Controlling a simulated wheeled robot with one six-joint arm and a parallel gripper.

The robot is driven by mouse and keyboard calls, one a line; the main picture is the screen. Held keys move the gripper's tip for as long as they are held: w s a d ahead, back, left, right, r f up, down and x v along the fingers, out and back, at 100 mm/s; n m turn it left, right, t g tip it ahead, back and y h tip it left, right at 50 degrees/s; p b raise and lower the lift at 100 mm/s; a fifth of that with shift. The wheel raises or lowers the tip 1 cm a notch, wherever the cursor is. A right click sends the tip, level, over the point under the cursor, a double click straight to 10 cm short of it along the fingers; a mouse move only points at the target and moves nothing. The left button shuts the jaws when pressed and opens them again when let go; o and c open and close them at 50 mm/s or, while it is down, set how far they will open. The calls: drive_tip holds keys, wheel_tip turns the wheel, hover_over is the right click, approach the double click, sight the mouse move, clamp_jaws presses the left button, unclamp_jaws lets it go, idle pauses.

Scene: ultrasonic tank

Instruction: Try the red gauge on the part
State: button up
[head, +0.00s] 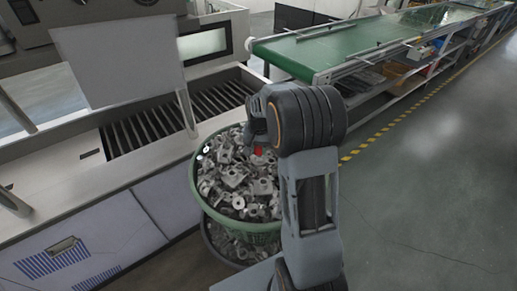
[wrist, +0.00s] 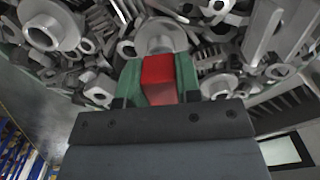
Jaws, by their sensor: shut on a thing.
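The red gauge (wrist: 158,78) is a small red block between the two green fingertips of my gripper (wrist: 159,80) in the wrist view. My gripper is shut on it. In the head view a bit of the red gauge (head: 258,151) shows below my wrist, over the basket of parts. Grey metal parts (head: 232,178) fill the basket. Just beyond the gauge in the wrist view is a round flanged part (wrist: 160,37). I cannot tell whether the gauge touches it, as the gauge hides the part's near side.
The green basket (head: 250,226) stands on another dark container beside the grey bench (head: 75,187) with a slotted tray (head: 150,128). A green conveyor (head: 350,42) runs behind. A pale panel on posts (head: 120,58) rises over the bench. The floor at right is clear.

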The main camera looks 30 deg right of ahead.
idle(0.7)
drive_tip(key=shift+r+p, duration=1.15)
drive_tip(key=shift+r, duration=0.35)
drive_tip(key=shift+r, duration=0.1)
drive_tip(key=shift+r+p, duration=1.5)
drive_tip(key=shift+r, duration=0.45)
